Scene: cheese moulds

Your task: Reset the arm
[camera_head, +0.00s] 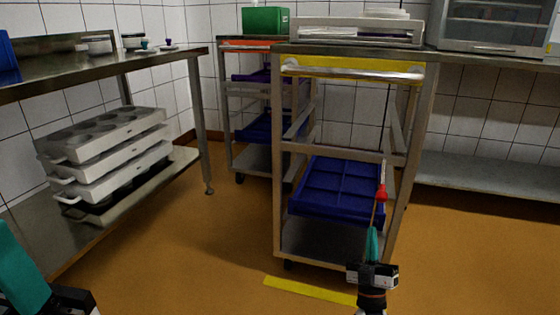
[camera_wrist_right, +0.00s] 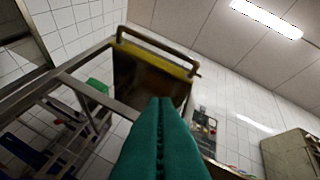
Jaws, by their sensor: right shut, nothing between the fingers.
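My right gripper (camera_head: 373,235) points upward in front of the trolley in the head view. Its teal fingers also fill the lower middle of the right wrist view (camera_wrist_right: 161,102), pressed together with nothing between them. My left gripper (camera_head: 18,262) shows only in part at the lower left corner of the head view. One teal finger is visible there, and the rest is cut off by the frame edge. A small red thing (camera_head: 381,192) appears just above the right fingertips in the head view; I cannot tell how far behind them it is.
A steel trolley (camera_head: 278,170) with a blue divided tray (camera_head: 340,180) stands close behind my right gripper. A second trolley (camera_head: 226,120) stands behind it. Stacked grey moulds (camera_head: 105,150) sit on the left table's lower shelf. A yellow strip (camera_head: 308,291) lies on open orange floor.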

